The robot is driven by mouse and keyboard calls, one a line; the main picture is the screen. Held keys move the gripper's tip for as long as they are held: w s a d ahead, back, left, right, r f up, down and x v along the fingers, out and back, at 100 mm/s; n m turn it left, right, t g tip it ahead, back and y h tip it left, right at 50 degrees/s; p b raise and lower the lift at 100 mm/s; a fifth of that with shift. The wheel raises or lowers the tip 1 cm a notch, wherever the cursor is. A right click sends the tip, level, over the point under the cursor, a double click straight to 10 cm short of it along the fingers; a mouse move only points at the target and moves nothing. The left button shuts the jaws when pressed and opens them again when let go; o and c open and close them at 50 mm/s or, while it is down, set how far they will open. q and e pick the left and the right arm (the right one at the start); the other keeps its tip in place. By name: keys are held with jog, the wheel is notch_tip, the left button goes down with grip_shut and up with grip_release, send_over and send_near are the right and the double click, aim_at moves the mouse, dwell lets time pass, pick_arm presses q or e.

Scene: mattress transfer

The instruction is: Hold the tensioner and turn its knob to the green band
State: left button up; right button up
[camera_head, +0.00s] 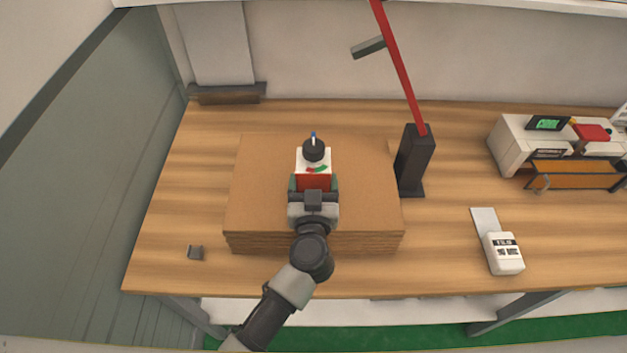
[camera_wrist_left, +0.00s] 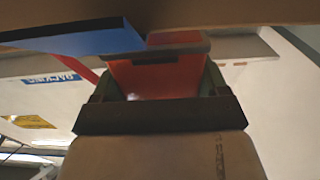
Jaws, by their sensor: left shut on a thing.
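The tensioner (camera_head: 313,181) is a red and white block on the brown stack, with a green and red band on its top face. Its black knob (camera_head: 313,150) stands at the far end with a blue-tipped pointer aimed away from me. My left gripper (camera_head: 313,187) comes from the front and is shut on the tensioner's red body. In the left wrist view the red body (camera_wrist_left: 157,80) sits between the fingers, and the knob cannot be made out. My right gripper is not in view.
The tensioner is over a stack of brown boards (camera_head: 260,190) on the wooden table (camera_head: 440,255). A black post (camera_head: 414,160) with a red bar stands right of the stack. A white bottle-like item (camera_head: 503,253) and a white machine (camera_head: 520,140) are farther right.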

pick_arm(q)
jog(key=shift+f+b, duration=0.75)
jog(key=shift+f, duration=0.65)
